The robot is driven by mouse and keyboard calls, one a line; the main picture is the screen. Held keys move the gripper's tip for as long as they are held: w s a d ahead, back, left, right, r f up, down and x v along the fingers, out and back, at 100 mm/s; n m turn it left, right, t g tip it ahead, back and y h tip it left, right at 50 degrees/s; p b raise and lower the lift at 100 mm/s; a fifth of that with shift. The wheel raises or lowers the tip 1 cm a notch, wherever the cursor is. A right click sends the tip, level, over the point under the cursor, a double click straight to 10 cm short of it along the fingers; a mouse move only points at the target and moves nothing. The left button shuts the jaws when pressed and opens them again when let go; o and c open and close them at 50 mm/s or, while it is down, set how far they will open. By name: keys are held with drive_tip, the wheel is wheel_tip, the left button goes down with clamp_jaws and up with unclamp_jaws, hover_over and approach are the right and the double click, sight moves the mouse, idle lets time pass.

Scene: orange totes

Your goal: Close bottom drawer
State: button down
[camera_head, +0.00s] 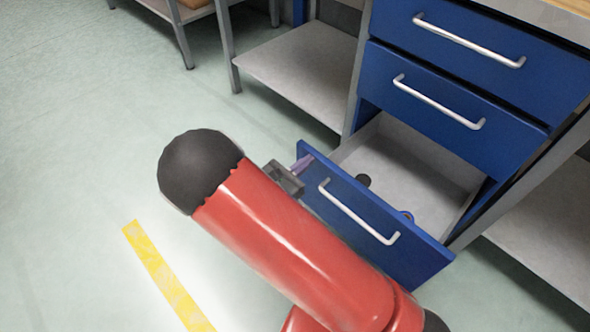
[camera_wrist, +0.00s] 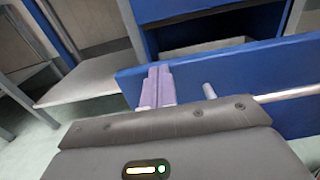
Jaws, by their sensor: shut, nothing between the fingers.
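The bottom drawer (camera_head: 375,226) is blue with a silver bar handle (camera_head: 358,211), and it stands pulled out from the cabinet.
Two blue drawers above, the top one (camera_head: 480,25) and the middle one (camera_head: 450,90), look shut. A grey shelf (camera_head: 295,68) is left of the cabinet. The floor (camera_head: 70,150) at left is open, with a yellow stripe (camera_head: 165,275).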

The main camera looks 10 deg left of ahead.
drive_tip(key=shift+w+d, duration=0.1)
idle(0.3)
drive_tip(key=b+x, duration=0.1)
drive_tip(key=x, duration=2.5)
drive_tip(key=shift+b, duration=0.3)
drive_tip(key=shift+w+d+r, duration=0.1)
drive_tip(key=shift+d+r, duration=0.05)
drive_tip(key=shift+r, duration=0.15)
